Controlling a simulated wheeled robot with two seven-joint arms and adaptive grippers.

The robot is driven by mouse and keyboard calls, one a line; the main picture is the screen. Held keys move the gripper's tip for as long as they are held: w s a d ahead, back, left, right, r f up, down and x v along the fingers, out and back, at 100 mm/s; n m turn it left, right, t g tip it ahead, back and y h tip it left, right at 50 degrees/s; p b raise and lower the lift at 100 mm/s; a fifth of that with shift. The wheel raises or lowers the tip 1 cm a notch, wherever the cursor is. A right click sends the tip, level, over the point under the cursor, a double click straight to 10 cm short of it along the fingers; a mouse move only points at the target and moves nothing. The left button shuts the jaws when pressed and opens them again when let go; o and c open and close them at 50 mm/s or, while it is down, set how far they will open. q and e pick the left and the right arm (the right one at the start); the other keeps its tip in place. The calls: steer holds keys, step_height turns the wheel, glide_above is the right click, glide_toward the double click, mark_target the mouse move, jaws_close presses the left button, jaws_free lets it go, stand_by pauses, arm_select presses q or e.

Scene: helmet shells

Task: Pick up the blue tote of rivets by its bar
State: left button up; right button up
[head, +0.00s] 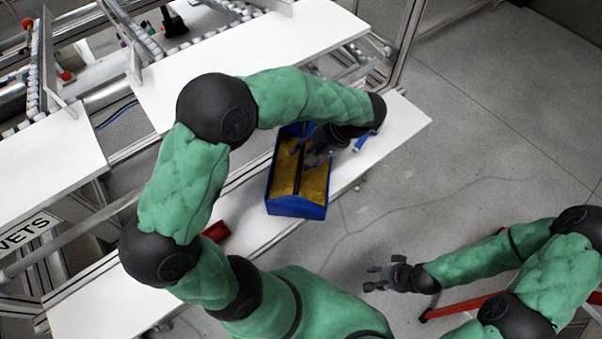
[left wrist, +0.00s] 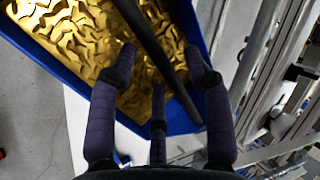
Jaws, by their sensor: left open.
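The blue tote (head: 297,208) stands on the white bench, filled with gold-coloured rivets (head: 284,178). Its dark bar (head: 299,172) runs lengthwise over the rivets. In the left wrist view the bar (left wrist: 150,42) crosses between the spread fingers, above the rivets (left wrist: 70,32) and the blue tote wall (left wrist: 40,52). My left gripper (head: 308,158) is open over the tote, close to the bar; it also shows in the left wrist view (left wrist: 158,80). I cannot tell whether it touches the bar. My right gripper (head: 372,278) is open and empty, away from the bench over the floor.
The white bench (head: 395,125) extends past the tote at both ends. A red object (head: 216,231) lies on it to the left, partly behind my arm. A blue-and-white item (head: 364,141) is at the tote's right. Rails and a higher white shelf (head: 250,60) stand behind.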

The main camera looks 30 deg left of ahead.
arm_select(q)
steer(key=shift+x, duration=0.95)
jaws_close()
steer(key=shift+r, duration=0.15)
